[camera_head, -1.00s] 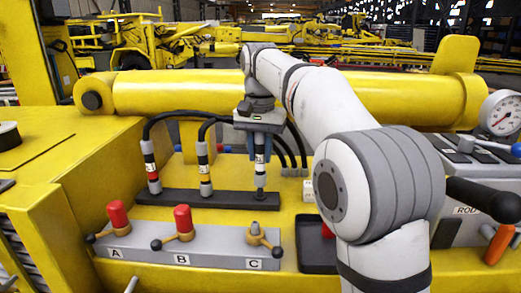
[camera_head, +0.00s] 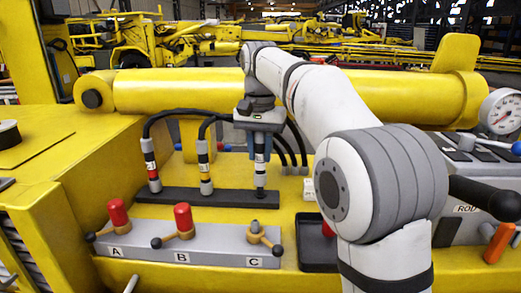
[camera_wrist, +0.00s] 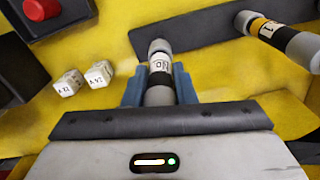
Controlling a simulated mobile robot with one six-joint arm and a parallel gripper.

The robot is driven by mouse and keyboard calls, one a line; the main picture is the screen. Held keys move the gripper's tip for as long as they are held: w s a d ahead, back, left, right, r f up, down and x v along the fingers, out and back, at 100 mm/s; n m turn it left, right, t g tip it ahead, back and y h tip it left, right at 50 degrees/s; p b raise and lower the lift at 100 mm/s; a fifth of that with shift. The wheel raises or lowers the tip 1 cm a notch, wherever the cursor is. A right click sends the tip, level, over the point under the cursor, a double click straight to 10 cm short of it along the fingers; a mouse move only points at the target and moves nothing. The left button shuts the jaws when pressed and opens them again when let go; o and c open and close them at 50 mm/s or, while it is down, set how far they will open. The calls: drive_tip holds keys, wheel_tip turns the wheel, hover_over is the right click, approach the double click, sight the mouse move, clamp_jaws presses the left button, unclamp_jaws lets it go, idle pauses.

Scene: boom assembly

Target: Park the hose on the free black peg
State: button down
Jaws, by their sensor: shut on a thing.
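My gripper (camera_head: 259,150) points down, its blue fingers shut on a grey hose coupling (camera_wrist: 158,95) with a black band and white label. In the head view the coupling's lower end (camera_head: 260,193) meets the right end of the black peg rail (camera_head: 225,197). The peg there is hidden, so I cannot tell whether the coupling is seated on it. In the wrist view the coupling's tip overlaps the left end of the rail (camera_wrist: 195,27). A red-banded hose (camera_head: 152,165) and a yellow-banded hose (camera_head: 205,165) stand upright on the rail to the left.
A grey valve block (camera_head: 190,245) with levers A, B and C lies in front of the rail; A and B have red caps. A black tray (camera_head: 315,262) holding a red piece is to its right. White tags (camera_wrist: 83,79) lie nearby. A yellow cylinder (camera_head: 175,92) spans behind.

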drive_tip(key=shift+f+b, duration=0.8)
drive_tip(key=shift+f, duration=0.7)
idle(0.6)
drive_tip(key=c, duration=1.1)
unclamp_jaws()
